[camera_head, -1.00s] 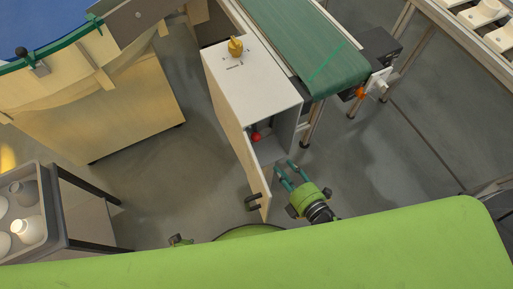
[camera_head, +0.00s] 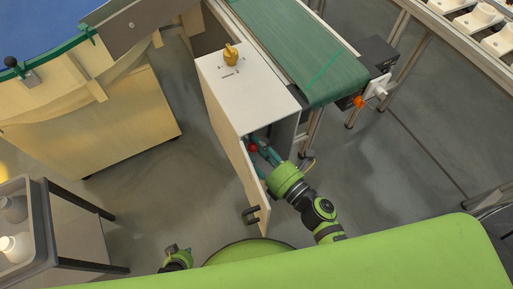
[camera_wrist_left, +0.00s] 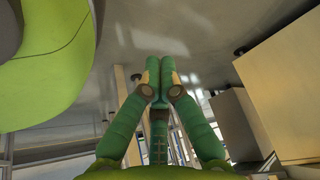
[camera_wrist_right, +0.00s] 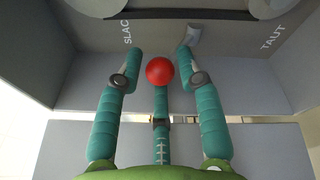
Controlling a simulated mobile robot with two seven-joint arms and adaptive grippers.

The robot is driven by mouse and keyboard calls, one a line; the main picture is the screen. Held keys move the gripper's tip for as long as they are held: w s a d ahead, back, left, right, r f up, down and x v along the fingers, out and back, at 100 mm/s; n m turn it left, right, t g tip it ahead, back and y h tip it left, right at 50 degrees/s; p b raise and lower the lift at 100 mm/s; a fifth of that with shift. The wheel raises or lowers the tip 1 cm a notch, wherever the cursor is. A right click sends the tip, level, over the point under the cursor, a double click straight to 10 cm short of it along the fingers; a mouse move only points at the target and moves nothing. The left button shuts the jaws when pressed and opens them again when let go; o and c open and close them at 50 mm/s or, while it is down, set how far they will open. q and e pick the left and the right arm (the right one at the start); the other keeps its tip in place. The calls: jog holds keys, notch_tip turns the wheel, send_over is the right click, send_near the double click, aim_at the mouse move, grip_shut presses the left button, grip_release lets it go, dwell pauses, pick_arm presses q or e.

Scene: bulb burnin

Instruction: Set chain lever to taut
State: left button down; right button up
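The chain lever shows as a red ball knob (camera_wrist_right: 160,71) inside the open cabinet (camera_head: 250,90). In the right wrist view the label SLAC (camera_wrist_right: 127,33) is on the left and TAUT (camera_wrist_right: 271,36) on the right; the knob appears nearer SLAC. My right gripper (camera_wrist_right: 160,58) is open, with its fingers on either side of the knob and apart from it. In the head view the right gripper (camera_head: 258,146) reaches into the cabinet beside the red knob (camera_head: 253,148). My left gripper (camera_wrist_left: 159,78) is shut and empty, low near my base.
The cabinet door (camera_head: 253,187) stands open with a dark handle (camera_head: 251,215). A yellow knob (camera_head: 231,55) is on the cabinet top. A green conveyor (camera_head: 295,45) runs alongside. A grey bin (camera_head: 30,235) stands at left.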

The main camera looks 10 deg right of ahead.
grip_shut()
